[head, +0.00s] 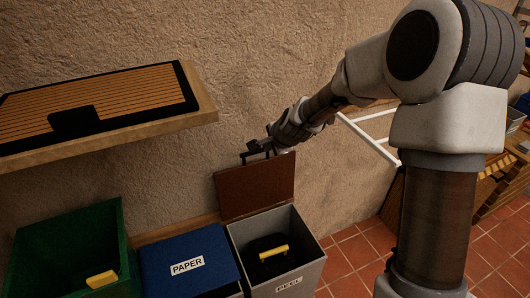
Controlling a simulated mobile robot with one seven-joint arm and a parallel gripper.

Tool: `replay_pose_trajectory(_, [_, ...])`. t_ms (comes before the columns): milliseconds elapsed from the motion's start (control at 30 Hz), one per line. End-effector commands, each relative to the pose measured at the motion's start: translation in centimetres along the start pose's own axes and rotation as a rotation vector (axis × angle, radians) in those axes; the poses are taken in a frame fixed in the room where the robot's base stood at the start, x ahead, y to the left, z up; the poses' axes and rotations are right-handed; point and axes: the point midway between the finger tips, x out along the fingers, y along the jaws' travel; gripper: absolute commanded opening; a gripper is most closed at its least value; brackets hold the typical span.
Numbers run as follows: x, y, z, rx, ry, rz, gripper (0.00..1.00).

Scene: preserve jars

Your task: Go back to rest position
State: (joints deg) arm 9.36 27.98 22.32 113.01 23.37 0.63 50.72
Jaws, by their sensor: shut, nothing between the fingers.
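My gripper (256,154) is shut and empty. It is in the head view just above the top edge of a raised brown lid (255,188). I cannot tell whether it touches the lid. The lid stands open at the back of a grey bin labelled PEEL (307,272). My arm reaches from the right of the view toward the wall, and the fingertips are small and dark.
A blue bin lid labelled PAPER (217,243) is shut. Left of it stands an open green bin (97,222) with a yellow item (101,279). A wooden shelf (203,97) juts out at upper left. White rails (367,137) stand behind my arm. Tiled floor (345,262) is clear right of the bins.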

Motion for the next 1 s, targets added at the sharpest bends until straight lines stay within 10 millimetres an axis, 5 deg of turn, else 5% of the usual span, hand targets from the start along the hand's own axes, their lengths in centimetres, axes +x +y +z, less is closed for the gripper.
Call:
replay_pose_trajectory(200, [-2.7, -0.6, 0.0, 0.0, 0.0, -0.002, 0.0])
replay_pose_trajectory(567, [-4.7, -0.8, 0.1, -0.047, 0.003, 0.005, 0.0])
replay_pose_trajectory(1000, [-18.8, 2.6, 0.9, -0.6, 0.039, 0.126, 0.0])
